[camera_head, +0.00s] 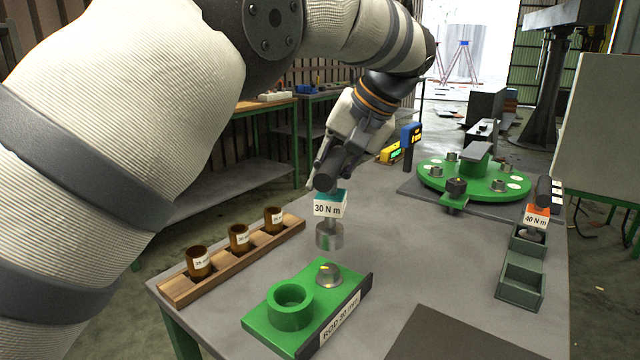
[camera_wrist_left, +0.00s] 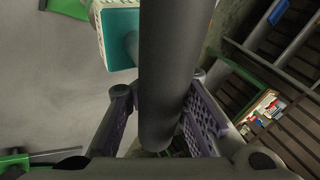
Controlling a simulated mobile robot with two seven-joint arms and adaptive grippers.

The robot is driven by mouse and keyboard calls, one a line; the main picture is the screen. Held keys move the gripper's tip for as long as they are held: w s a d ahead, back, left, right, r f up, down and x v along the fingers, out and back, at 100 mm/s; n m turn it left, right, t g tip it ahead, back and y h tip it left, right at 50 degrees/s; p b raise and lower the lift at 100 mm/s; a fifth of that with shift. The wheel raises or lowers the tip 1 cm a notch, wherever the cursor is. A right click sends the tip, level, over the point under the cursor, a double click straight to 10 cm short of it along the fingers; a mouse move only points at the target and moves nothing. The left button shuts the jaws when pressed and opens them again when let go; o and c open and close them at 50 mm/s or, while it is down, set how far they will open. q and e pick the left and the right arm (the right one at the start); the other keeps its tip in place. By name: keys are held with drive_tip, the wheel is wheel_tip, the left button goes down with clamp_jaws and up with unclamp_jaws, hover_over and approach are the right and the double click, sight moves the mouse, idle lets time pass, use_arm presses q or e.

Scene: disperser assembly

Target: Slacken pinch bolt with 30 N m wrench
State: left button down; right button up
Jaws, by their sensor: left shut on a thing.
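My left gripper (camera_head: 333,160) is shut on the dark handle (camera_wrist_left: 165,75) of the 30 N m wrench. The wrench's teal and white label block (camera_head: 330,205) hangs below the fingers, with its round metal socket (camera_head: 329,236) at the bottom. In the left wrist view the handle lies between the purple finger pads, beside the teal block (camera_wrist_left: 121,38). Below the socket, apart from it, a domed metal bolt head (camera_head: 328,274) with a yellow mark sits on a green clamp block (camera_head: 346,292) labelled "ROD 30 mm"; it appears to be the pinch bolt. My right gripper is not in view.
The green block has an open ring (camera_head: 290,306). A wooden rack (camera_head: 178,290) with brown cups stands left. A 40 N m wrench (camera_head: 537,214) stands in a green holder (camera_head: 520,285) with an empty front compartment. A green disc fixture (camera_head: 431,178) is at the back right.

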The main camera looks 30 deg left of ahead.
sight(345, 191)
use_arm(q)
drive_tip(key=d+f+m+t+h, duration=0.1)
drive_tip(key=m+t, duration=0.1)
drive_tip(key=m, duration=0.2)
drive_tip(key=d+f+m+t+h+p, duration=0.1)
drive_tip(key=m, duration=0.3)
drive_tip(key=d+m+t+h+p, duration=0.1)
drive_tip(key=m+t+h, duration=0.1)
drive_tip(key=m, duration=0.3)
drive_tip(key=shift+d+f+t, duration=0.3)
drive_tip(key=shift+f, duration=0.1)
drive_tip(key=m, duration=0.1)
drive_tip(key=m+h, duration=0.1)
drive_tip(key=d+m+h, duration=0.1)
drive_tip(key=shift+s+d+f+m, duration=0.15)
drive_tip(key=shift+f+m, duration=0.1)
drive_tip(key=shift+m, duration=0.15)
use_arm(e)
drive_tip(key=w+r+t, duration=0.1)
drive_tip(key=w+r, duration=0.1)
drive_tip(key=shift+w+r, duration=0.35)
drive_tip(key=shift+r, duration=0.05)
use_arm(q)
drive_tip(key=shift+f, duration=0.2)
drive_tip(key=shift+f, duration=1.05)
drive_tip(key=shift+f, duration=0.45)
